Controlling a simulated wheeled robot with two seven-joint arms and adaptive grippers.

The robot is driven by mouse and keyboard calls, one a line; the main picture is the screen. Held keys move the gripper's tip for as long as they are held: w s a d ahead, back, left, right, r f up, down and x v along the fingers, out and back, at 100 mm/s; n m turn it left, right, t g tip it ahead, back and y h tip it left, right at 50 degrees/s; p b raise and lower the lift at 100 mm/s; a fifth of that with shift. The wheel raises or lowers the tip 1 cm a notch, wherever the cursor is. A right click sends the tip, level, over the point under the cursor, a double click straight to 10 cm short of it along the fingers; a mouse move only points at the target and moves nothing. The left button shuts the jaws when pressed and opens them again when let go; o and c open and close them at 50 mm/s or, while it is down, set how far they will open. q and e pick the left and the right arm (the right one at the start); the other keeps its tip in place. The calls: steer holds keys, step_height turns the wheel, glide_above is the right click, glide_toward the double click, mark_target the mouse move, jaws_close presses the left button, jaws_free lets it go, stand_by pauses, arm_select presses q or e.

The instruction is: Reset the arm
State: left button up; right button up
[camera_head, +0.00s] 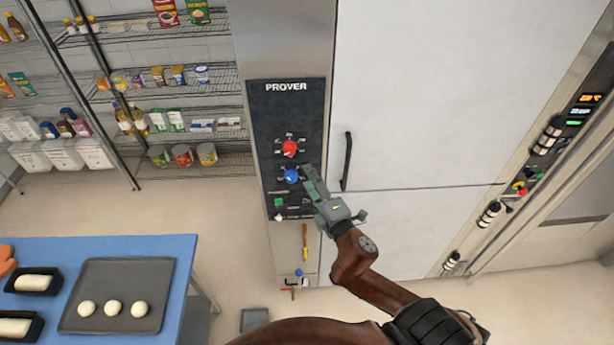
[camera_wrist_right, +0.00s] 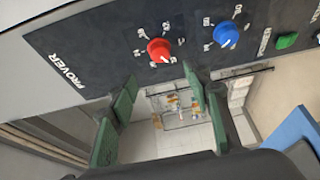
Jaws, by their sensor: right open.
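My right gripper (camera_head: 308,182) is in front of the prover's dark control panel (camera_head: 257,110), close to the blue knob (camera_head: 291,176). In the right wrist view the right gripper (camera_wrist_right: 160,95) is open, its green fingers apart with nothing between them. The red knob (camera_head: 289,148) sits above the blue knob on the panel. In the wrist view the red knob (camera_wrist_right: 159,50) and the blue knob (camera_wrist_right: 226,34) show beyond the fingertips, with a gap to them. My left gripper is not in view.
The prover's white doors (camera_head: 430,90) with a black handle (camera_head: 347,161) stand right of the panel. A blue table (camera_head: 180,250) at lower left bears a dark tray (camera_head: 150,268) with dough balls and loaf tins. Wire shelves (camera_head: 150,90) hold groceries. Floor between is mostly clear.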

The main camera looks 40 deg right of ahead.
stand_by(0.4)
